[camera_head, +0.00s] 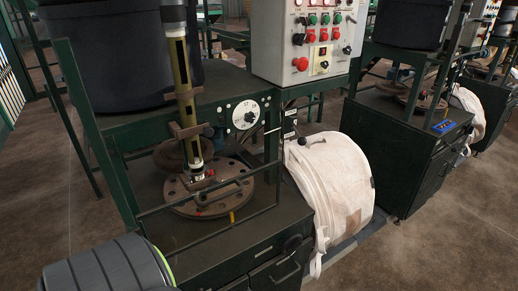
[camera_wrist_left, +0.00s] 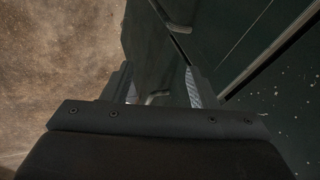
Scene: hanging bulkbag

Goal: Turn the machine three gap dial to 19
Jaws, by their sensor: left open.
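Beyond the fingers are dark green panels with metal handles, and the dial is not in that view. In the head view, only a rounded grey part of my arm shows at the lower left, and no gripper is visible. My right gripper is in neither view.
A grey control box (camera_head: 305,40) with several buttons hangs above and right of the dial. A round metal plate (camera_head: 208,185) and thin green rails (camera_head: 210,201) stand in front of it. A white bag (camera_head: 335,185) bulges at the right.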

